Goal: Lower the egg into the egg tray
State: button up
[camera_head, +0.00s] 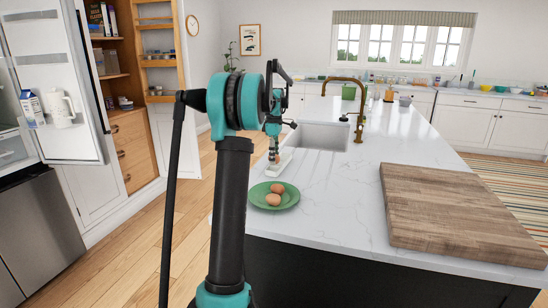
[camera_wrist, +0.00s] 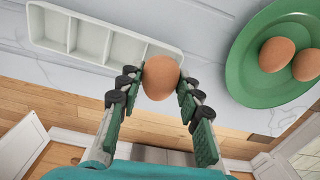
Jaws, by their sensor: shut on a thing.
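My gripper (camera_wrist: 158,88) is shut on a brown egg (camera_wrist: 160,76), held between the fingertips in the wrist view. The white egg tray (camera_wrist: 88,40), with several empty compartments in a row, lies behind the egg on the counter. The egg overlaps the tray's right end and front edge in this view; its height above the tray cannot be told. In the head view my gripper (camera_head: 273,155) points down at the tray (camera_head: 284,161) near the counter's left edge. The held egg is not clear there.
A green plate (camera_wrist: 240,75) with two brown eggs (camera_head: 275,193) sits close to the tray, nearer in the head view. A wooden board (camera_head: 455,215) lies at right. The sink (camera_head: 325,136) and brass tap (camera_head: 360,100) are beyond the tray. The white counter between plate and board is clear.

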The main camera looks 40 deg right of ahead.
jog(key=o, duration=0.8)
jog(key=shift+r, duration=0.1)
notch_tip(320, 180, up, 12)
jog(key=shift+f, duration=0.1)
